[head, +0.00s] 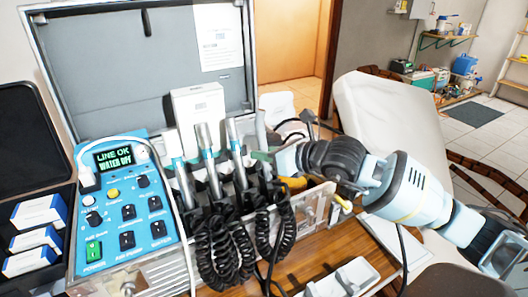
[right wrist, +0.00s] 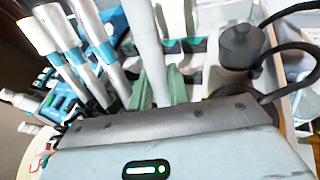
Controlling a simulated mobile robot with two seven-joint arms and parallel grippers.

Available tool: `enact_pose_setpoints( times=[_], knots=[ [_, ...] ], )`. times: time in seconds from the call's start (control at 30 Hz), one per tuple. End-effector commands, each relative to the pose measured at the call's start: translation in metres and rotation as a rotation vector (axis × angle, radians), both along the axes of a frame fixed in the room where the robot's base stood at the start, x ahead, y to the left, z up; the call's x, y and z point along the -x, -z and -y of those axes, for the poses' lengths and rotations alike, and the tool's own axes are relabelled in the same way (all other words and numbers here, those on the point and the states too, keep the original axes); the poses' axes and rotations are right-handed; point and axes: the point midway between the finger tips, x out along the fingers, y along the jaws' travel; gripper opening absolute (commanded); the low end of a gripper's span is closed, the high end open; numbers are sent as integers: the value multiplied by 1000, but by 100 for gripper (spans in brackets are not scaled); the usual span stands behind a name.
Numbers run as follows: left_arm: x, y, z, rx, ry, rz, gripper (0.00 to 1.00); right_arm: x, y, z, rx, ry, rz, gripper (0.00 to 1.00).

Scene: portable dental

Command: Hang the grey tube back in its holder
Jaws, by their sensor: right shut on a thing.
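The grey tube (head: 261,130) stands roughly upright at the right end of the row of handpieces in the case. My right gripper (head: 264,158) comes in from the right and is shut on the tube; in the right wrist view the tube (right wrist: 151,62) rises between its green fingers (right wrist: 160,92). The holder row (head: 210,190) with black holders carries several silver and blue handpieces to the left of the tube. The tube's lower end and its own holder place are hidden, so I cannot tell whether it is seated. My left gripper is not in view.
A blue control panel (head: 124,205) stands left of the handpieces. Black coiled cords (head: 215,245) hang in front. The open case lid (head: 130,65) rises behind. A dark cylinder with a hose (right wrist: 241,45) stands close right of my gripper. A white tray (head: 343,281) lies in front.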

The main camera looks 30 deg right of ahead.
Motion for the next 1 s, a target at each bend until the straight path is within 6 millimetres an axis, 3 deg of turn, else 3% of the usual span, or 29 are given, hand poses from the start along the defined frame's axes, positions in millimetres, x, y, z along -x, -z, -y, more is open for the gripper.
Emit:
enact_pose_setpoints(
  times=[0.13, 0.17, 0.33, 0.8, 1.0],
  knots=[
    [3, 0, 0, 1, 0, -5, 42, 0, -1, 0, 0, 0, 1, 0],
    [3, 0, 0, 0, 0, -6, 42, 0, -1, 0, 0, 0, 1, 22],
    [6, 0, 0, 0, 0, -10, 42, 0, -1, 0, 0, 0, 1, 43],
    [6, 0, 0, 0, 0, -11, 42, 0, -1, 0, 0, 0, 1, 43],
    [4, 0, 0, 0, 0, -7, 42, 10, -3, 5, 2, 0, -1, 43]
  ],
)
